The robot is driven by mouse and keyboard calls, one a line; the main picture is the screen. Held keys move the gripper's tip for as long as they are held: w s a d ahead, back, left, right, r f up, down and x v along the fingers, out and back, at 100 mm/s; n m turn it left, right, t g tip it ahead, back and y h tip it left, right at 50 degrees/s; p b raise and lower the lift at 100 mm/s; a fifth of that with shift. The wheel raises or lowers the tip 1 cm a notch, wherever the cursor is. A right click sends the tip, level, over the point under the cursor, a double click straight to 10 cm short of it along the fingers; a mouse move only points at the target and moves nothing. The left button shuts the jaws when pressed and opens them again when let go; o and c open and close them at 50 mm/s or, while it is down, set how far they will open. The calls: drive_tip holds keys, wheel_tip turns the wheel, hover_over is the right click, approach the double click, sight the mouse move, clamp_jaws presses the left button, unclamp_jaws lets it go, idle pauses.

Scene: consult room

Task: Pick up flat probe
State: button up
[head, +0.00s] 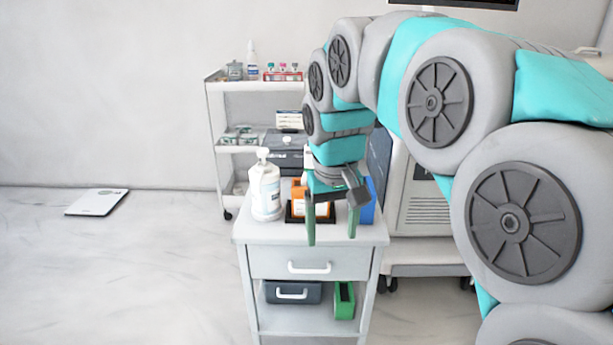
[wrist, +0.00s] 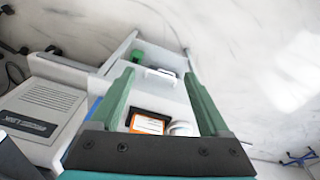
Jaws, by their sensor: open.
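My gripper (head: 332,238) is open and points down over the front part of the small white cart's top (head: 275,232). It hides part of that top. In the wrist view my gripper (wrist: 157,78) has its two green fingers wide apart, with nothing between them. I cannot make out a flat probe in either view. A large grey and white machine (head: 428,190) stands behind and right of the cart, partly hidden by my arm.
The cart top holds a white pump bottle (head: 265,190), an orange-and-white box (head: 298,205) and a blue container (head: 367,205). A white shelf trolley (head: 217,110) with vials stands behind. A floor scale (head: 97,202) lies left; the floor between is clear.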

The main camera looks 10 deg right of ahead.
sight(312, 155)
drive_tip(key=shift+w+d+r+m+t+h+b, duration=0.15)
drive_tip(key=shift+w+r+m+t, duration=0.7)
drive_tip(key=shift+w, duration=3.35)
drive_tip(key=shift+w+d+r+m+t+h+b, duration=0.15)
drive_tip(key=shift+w+r, duration=1.3)
drive_tip(key=shift+w, duration=2.7)
drive_tip(key=shift+w+d+r+m+t+b, duration=0.15)
drive_tip(key=shift+w+r+m+t, duration=0.75)
drive_tip(key=shift+w, duration=3.3)
drive_tip(key=shift+f+n+g, duration=0.3)
drive_tip(key=shift+f+n, duration=0.1)
drive_tip(key=shift+f, duration=0.05)
drive_tip(key=shift+x, duration=2)
drive_tip(key=shift+s, duration=0.2)
drive_tip(key=c, duration=1.1)
drive_tip(key=shift+r, duration=0.15)
